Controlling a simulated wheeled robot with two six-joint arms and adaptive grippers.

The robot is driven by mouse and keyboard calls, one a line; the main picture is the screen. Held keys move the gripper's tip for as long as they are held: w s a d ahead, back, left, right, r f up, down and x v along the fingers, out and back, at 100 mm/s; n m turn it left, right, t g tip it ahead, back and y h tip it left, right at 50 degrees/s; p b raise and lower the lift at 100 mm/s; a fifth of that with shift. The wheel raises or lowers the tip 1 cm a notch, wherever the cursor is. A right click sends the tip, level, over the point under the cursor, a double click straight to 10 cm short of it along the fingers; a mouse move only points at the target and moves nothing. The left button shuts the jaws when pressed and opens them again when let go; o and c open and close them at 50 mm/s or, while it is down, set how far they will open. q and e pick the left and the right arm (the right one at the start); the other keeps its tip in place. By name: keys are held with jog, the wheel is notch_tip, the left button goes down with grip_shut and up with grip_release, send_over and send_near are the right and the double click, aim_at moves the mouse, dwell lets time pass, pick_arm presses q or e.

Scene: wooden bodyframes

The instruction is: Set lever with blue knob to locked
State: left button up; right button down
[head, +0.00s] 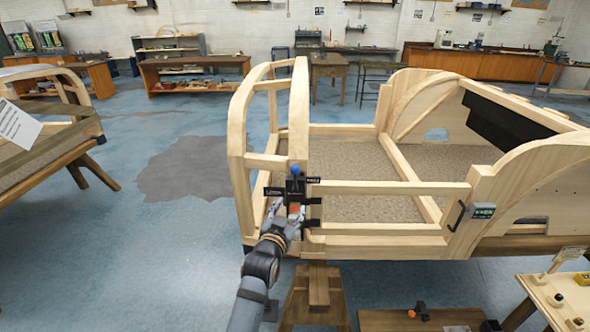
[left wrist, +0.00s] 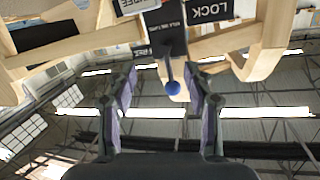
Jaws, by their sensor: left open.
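The lever with the blue knob (head: 295,170) is on a dark bracket fixed to the wooden bodyframe's front post. In the head view it stands about upright between two black label plates. My left gripper (head: 293,212) is open, just below the lever in the head view. My right gripper is not seen.
The wooden bodyframe (head: 390,187) rests on a trestle (head: 318,295), its rails close around the lever. Another frame (head: 50,165) stands at the left. A small wooden table (head: 560,295) with knobs is at the lower right. Blue floor is clear at the left.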

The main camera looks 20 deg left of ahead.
pick_arm(q)
jog(key=t, duration=0.1)
send_near(294, 173)
jog(key=w, duration=0.4)
jog(key=w+p, duration=0.1)
jog(key=w, duration=0.3)
jog(key=w+a+p, duration=0.1)
jog(key=w, duration=0.2)
jog(key=shift+w+f, duration=0.1)
jog(key=shift+w, duration=0.2)
grip_shut()
